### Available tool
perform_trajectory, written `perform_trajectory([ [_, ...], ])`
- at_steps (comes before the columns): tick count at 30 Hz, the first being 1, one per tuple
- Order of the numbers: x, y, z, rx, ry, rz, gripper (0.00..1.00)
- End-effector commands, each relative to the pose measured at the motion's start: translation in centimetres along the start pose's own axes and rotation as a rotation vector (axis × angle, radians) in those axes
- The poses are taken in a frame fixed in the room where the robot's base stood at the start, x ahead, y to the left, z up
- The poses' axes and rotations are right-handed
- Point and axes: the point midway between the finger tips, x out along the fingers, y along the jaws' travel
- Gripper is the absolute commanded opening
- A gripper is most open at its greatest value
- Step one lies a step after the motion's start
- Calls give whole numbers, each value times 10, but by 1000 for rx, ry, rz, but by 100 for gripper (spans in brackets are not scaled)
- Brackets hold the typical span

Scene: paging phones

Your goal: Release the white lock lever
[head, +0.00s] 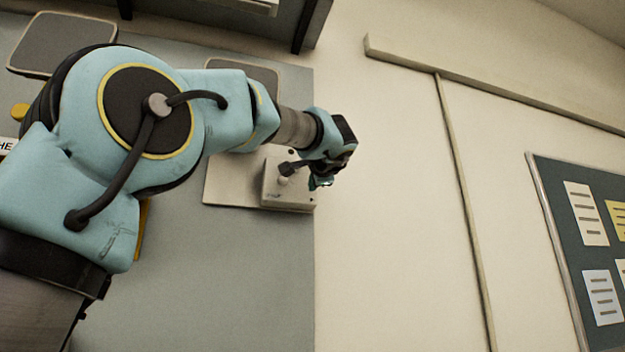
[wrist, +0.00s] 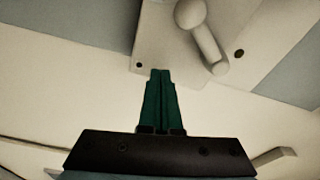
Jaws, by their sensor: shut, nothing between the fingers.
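The white lock lever (wrist: 205,42) shows in the wrist view as a pale rod with a round knob at its upper end and a rounded tip at its lower end. It sits on a white plate or box (wrist: 165,50). In the head view the white box (head: 289,198) is on the wall panel, with the lever largely hidden behind my arm's end. My gripper (wrist: 160,72) has its green fingers together and empty. The fingertips are below and left of the lever, at the box's lower edge in the picture. My gripper (head: 320,183) is beside the box's right side in the head view.
A grey panel (head: 260,270) backs the box. To its right is a bare cream wall (head: 390,200) with a thin vertical strip (head: 462,190). A notice board (head: 578,240) with pinned papers is at the far right. A beam (head: 480,78) runs above.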

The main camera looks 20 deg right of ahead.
Motion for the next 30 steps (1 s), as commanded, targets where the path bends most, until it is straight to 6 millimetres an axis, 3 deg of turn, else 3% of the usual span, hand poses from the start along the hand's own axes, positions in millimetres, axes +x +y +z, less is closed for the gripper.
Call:
perform_trajectory([
  [1,5,-1,0,1,-3,-1,0],
  [18,-85,-1,0,-2,1,-1,0],
  [30,-97,-4,0,0,-2,-1,0],
])
